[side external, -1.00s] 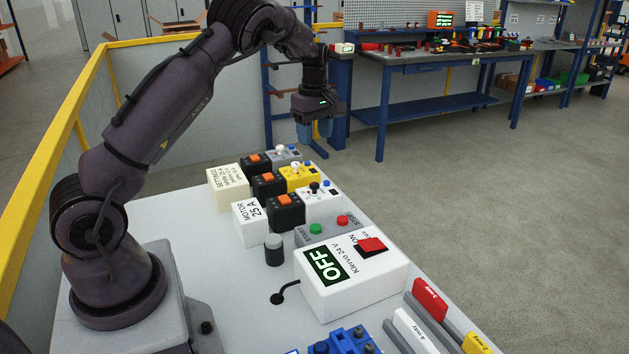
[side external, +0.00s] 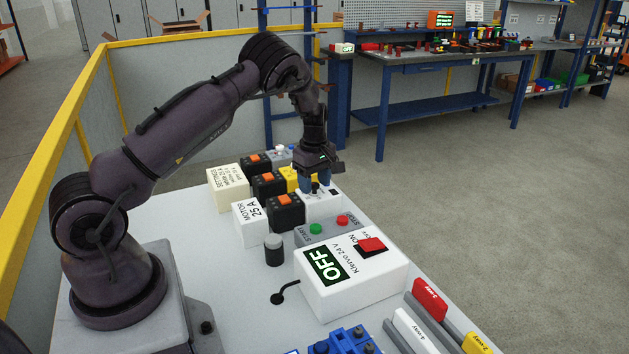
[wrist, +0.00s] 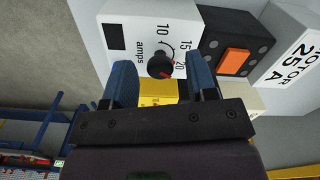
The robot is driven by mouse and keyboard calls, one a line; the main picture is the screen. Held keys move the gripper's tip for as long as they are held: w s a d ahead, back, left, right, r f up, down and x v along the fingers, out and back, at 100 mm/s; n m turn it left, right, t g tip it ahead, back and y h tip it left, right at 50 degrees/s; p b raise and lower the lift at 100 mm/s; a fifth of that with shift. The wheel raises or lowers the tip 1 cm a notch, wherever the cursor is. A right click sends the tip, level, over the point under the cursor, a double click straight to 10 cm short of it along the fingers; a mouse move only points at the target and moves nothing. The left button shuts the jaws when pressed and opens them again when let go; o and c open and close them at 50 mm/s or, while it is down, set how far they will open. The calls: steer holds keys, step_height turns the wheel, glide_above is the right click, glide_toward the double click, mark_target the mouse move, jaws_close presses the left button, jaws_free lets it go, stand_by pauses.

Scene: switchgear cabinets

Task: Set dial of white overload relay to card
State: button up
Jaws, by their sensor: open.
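The white overload relay (side external: 322,206) stands at the front of the row of relays. Its black dial (wrist: 160,66) shows in the wrist view, with a red mark near the printed 20 on a scale marked 10, 15, 20 and amps. My gripper (wrist: 161,64) is open, with one blue finger on each side of the dial; I cannot tell whether either touches it. In the side view my gripper (side external: 320,186) is low over the relay and partly hides it. The white card block (side external: 250,222) reads MOTOR 25 A. A cream card block (side external: 228,187) reads SETTINGS; its smaller lines are unclear.
Black contactors with orange tops (side external: 285,212) stand beside the relays. A yellow relay (side external: 291,178) is close behind the white one. A green and red button box (side external: 328,228) and a white box reading OFF (side external: 350,278) stand in front.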

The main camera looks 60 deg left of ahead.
steer(key=c, duration=0.9)
steer(key=m, duration=0.5)
steer(key=shift+m, duration=0.4)
steer(key=m, duration=0.6)
steer(key=o, duration=0.9)
